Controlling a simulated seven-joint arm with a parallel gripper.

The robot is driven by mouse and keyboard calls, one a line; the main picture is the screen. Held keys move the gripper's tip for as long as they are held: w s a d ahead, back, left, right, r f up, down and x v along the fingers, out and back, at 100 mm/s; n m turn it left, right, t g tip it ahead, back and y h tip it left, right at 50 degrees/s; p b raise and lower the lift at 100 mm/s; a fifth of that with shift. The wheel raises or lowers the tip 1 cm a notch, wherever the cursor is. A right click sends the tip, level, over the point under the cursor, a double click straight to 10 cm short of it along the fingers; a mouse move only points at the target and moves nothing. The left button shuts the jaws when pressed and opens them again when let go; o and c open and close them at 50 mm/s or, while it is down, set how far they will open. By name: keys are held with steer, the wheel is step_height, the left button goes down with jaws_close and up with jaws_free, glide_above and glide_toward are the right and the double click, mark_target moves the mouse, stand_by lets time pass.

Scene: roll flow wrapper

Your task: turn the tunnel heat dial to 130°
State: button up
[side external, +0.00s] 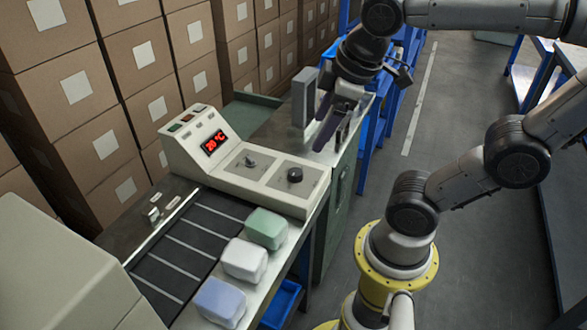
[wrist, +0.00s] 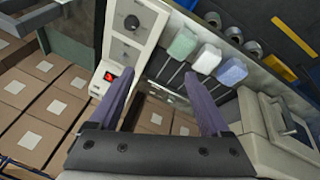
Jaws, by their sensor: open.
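The cream control box (side external: 240,165) stands at the end of the conveyor. My gripper (side external: 331,130) is open and empty, above and behind the box in the side view, apart from both controls. Its two purple-grey fingers (wrist: 160,80) are spread in the wrist view.
Green, white and lilac wrapped blocks (side external: 243,262) lie beside the dark slatted conveyor (side external: 185,248). A grey upright plate (side external: 304,96) stands close to my gripper. Stacked cartons (side external: 95,90) line the left side. A cream machine housing (side external: 50,270) fills the lower left.

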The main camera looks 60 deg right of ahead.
steer(key=w+d+n+g+h, duration=0.1)
steer(key=w+d+n+g, duration=0.15)
steer(key=w, duration=0.35)
steer(key=n+g+h, duration=0.1)
steer(key=n+g, duration=0.1)
steer(key=g, duration=0.3)
glide_above(295, 172)
steer(key=w+a, duration=0.4)
step_height(295, 172, down, 10)
steer(key=x, duration=1.4)
steer(key=shift+w+d+f, duration=0.1)
steer(key=shift+w+f, duration=0.05)
steer(key=shift+f, duration=0.05)
jaws_close()
